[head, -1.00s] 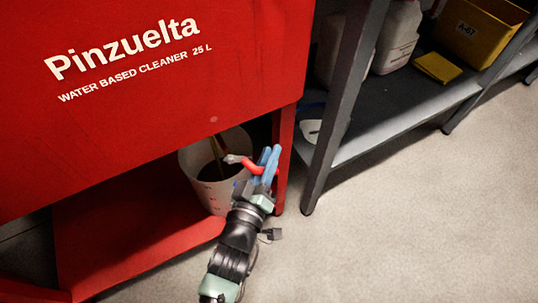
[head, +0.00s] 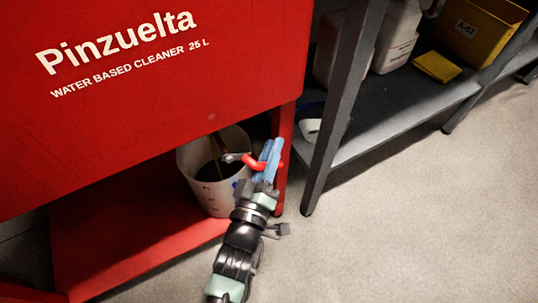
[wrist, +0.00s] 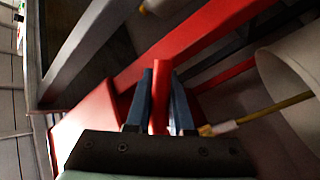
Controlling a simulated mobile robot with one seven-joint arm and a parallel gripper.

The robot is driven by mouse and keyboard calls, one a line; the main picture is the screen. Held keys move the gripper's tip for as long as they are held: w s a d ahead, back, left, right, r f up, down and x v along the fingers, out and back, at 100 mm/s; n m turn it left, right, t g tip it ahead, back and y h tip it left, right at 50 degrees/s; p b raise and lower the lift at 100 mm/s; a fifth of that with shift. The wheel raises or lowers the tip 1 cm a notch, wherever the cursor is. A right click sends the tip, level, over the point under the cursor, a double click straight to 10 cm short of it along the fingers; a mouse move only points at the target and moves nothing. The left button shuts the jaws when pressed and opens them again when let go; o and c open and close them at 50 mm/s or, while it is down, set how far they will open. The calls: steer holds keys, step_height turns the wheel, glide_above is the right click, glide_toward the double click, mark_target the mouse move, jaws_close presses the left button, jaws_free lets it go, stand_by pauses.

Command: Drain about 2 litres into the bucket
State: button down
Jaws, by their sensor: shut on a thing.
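The white bucket (head: 208,200) stands on the red lower shelf under the red cleaner tank (head: 150,110), with dark liquid inside. A thin yellow-brown streak (head: 215,152) runs from the outlet down into the bucket and looks like flowing liquid. My gripper (head: 269,152) has blue fingers shut on the red valve handle (head: 252,162), right of the bucket's rim. In the wrist view the handle (wrist: 160,95) sits between both fingers, and the bucket (wrist: 293,72) is at the right with the yellow streak (wrist: 275,107) reaching it. The liquid's exact level is hard to read.
A red tank leg (head: 283,190) stands just behind my gripper. The floor (head: 430,220) at front right is clear.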

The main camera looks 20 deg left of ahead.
steer(key=n, duration=0.1)
steer(key=r+n+t+y+b, duration=0.1)
steer(key=r+n+t+b, duration=0.1)
steer(key=shift+w+d+r, duration=0.15)
steer(key=shift+w+d, duration=0.05)
steer(key=shift+w, duration=0.05)
steer(key=shift+r+n+t+y+b, duration=1)
steer(key=shift+r+n+y+b, duration=0.45)
steer(key=shift+n, duration=0.45)
steer(key=shift+r, duration=0.15)
steer(key=c, duration=0.8)
jaws_free()
steer(key=p+v, duration=0.4)
steer(key=v, duration=0.9)
